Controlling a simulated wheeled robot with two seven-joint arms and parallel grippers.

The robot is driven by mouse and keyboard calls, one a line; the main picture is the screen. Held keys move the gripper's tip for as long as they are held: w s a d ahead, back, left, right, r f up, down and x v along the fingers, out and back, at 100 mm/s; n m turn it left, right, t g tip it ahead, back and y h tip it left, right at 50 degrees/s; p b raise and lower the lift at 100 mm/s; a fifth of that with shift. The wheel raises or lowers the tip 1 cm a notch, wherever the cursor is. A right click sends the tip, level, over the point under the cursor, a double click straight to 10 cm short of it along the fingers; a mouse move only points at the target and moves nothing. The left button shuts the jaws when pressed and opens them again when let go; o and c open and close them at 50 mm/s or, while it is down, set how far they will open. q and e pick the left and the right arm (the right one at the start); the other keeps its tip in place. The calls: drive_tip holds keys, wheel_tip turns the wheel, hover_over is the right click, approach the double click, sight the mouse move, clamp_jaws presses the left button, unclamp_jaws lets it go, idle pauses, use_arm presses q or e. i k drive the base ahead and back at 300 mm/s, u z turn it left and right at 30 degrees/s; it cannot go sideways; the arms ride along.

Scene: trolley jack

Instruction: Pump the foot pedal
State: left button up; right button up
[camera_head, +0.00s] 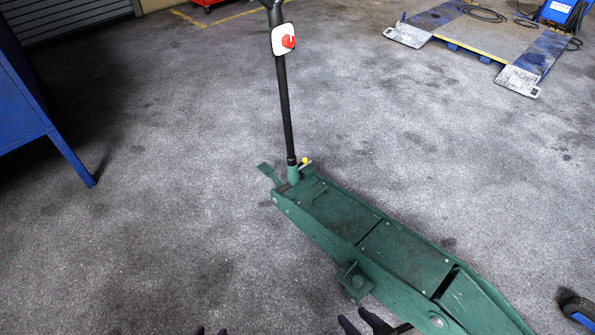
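The green trolley jack (345,215) lies diagonally on the floor, from the centre to the lower right. Its black handle (285,110) stands nearly upright at the far end and carries a white plate with a red knob (288,42). A small green plate that looks like the foot pedal (267,172) sticks out at the far left end, beside the handle's base. My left gripper (210,331) shows only its two tips, apart, at the bottom edge. My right gripper (361,320) is open and empty, just left of the jack's near part. Both are well short of the pedal.
A blue cabinet or bench (28,112) with a leg stands at the left. A low platform lift (485,40) with cables is at the upper right. A dark wheel with a blue part (579,309) shows at the lower right. The grey floor left of the jack is clear.

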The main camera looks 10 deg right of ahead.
sight(265, 169)
drive_tip(key=u, duration=0.25)
drive_tip(key=i, duration=0.45)
drive_tip(key=u, duration=0.75)
drive_tip(key=i, duration=1.85)
drive_tip(key=z, duration=0.85)
drive_tip(key=i, duration=0.65)
drive_tip(key=z, duration=0.3)
